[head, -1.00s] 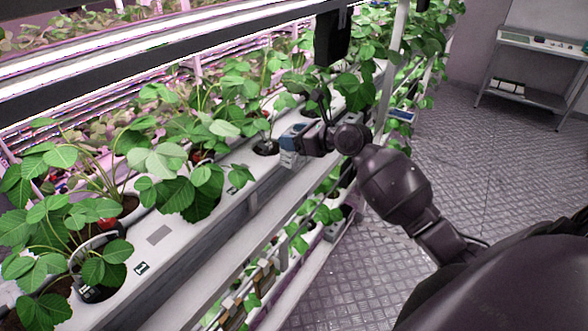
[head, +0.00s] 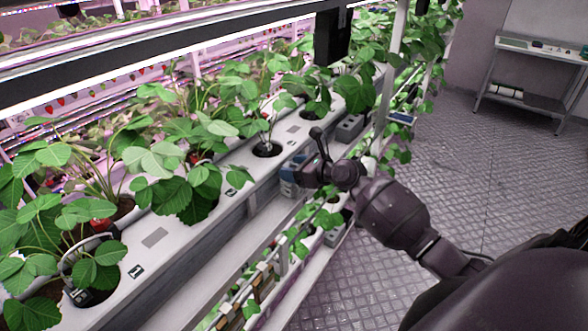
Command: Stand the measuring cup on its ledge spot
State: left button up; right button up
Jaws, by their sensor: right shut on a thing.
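My right gripper (head: 296,173) is at the front edge of the white planter ledge (head: 200,212), near its middle. It is shut on a small blue-and-grey thing (head: 288,178), which I take to be the measuring cup. The jaws and my wrist hide much of it, so its shape and tilt are unclear. I cannot tell whether it touches the ledge. A flat grey rectangle (head: 155,237) lies bare on the ledge top at the left, beside a small dark label (head: 136,272). It may be the ledge spot. My left gripper is out of view.
Strawberry plants (head: 185,165) grow from round holes along the ledge, their leaves hanging over it. A black post (head: 333,35) hangs above. Grey boxes (head: 349,128) stand at the ledge's far end. Lower shelves lie below. The floor (head: 500,170) at right is open.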

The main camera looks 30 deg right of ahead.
jog(key=o, duration=1)
jog(key=shift+f, duration=0.1)
